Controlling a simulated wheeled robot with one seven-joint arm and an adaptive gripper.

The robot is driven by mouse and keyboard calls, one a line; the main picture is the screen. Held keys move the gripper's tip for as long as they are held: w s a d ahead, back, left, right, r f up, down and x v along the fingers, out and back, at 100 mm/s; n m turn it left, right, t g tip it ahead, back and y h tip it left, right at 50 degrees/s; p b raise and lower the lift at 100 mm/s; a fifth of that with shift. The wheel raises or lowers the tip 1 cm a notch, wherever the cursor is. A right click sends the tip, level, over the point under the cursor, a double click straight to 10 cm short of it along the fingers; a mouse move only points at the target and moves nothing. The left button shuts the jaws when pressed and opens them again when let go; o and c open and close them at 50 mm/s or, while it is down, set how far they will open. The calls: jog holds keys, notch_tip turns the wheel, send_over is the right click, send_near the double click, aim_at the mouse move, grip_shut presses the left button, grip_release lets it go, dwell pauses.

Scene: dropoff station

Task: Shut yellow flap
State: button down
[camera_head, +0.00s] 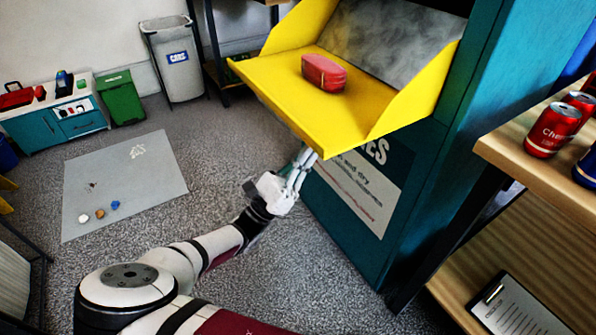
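The yellow flap (290,95) is open on the front of the teal drop-off cabinet (409,198), tilted out with its two side walls showing. A red block-like item (324,73) lies on its yellow inner surface. My gripper (310,155) is just below the flap's lower front edge, in front of the cabinet's white label. Its fingers point up towards the underside, and I cannot tell if they touch it. The fingers look close together, but their opening is not clear. No object shows in them.
A wooden shelf (552,172) with red cans (552,129) stands close on the right, a clipboard (513,308) on its lower board. A grey mat (122,187) with small items lies on the left floor. A grey bin (173,60) and green bin (121,97) stand behind. Carpet around my arm is clear.

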jog(key=shift+r, duration=0.95)
